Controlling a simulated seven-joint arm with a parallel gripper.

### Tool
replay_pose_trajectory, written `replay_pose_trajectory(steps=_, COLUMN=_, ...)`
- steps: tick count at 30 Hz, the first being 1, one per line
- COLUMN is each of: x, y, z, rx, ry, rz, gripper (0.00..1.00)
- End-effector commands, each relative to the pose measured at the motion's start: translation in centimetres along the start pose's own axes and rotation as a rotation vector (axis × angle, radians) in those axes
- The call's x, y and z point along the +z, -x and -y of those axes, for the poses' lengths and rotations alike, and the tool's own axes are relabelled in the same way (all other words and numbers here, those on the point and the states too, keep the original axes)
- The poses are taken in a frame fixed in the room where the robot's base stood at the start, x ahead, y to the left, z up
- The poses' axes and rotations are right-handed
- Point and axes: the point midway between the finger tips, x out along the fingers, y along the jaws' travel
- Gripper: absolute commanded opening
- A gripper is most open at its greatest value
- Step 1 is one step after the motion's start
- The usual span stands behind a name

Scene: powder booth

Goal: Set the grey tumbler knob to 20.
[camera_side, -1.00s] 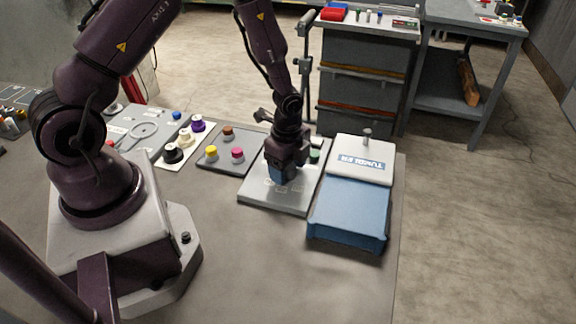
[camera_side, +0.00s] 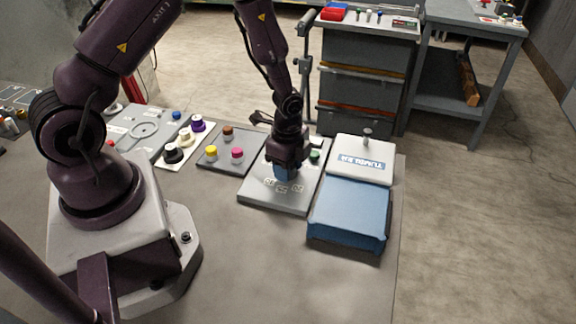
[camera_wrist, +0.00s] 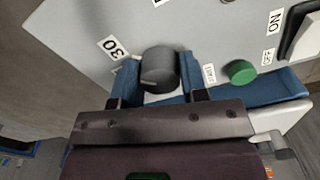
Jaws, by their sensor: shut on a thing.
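The grey tumbler knob (camera_wrist: 160,68) is a dark grey cylinder on the light grey control panel (camera_side: 262,203). My gripper (camera_wrist: 158,82) is shut on it, with a blue finger on each side. In the side view my gripper (camera_side: 283,173) points down at the panel and hides the knob. A printed 30 (camera_wrist: 112,47) lies to the left of the knob in the wrist view. A faint pale line shows on the knob's lower part, but I cannot tell which number it points to. Several number labels (camera_side: 283,188) show in front of my gripper in the side view, too small to read surely.
A green button (camera_wrist: 240,72) with a label and an ON/OFF switch (camera_wrist: 302,38) are on the same panel. The blue tumbler box (camera_side: 350,210) stands close on the right.

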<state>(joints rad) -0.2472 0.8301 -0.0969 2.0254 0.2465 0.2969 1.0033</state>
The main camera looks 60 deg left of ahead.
Motion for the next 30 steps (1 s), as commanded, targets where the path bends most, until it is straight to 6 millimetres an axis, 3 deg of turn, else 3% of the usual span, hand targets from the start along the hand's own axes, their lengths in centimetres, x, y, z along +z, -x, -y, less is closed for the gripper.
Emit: replay_pose_trajectory(steps=30, x=-0.05, y=0.08, z=-0.01, rx=0.000, ry=0.939, rz=0.000, gripper=0.16)
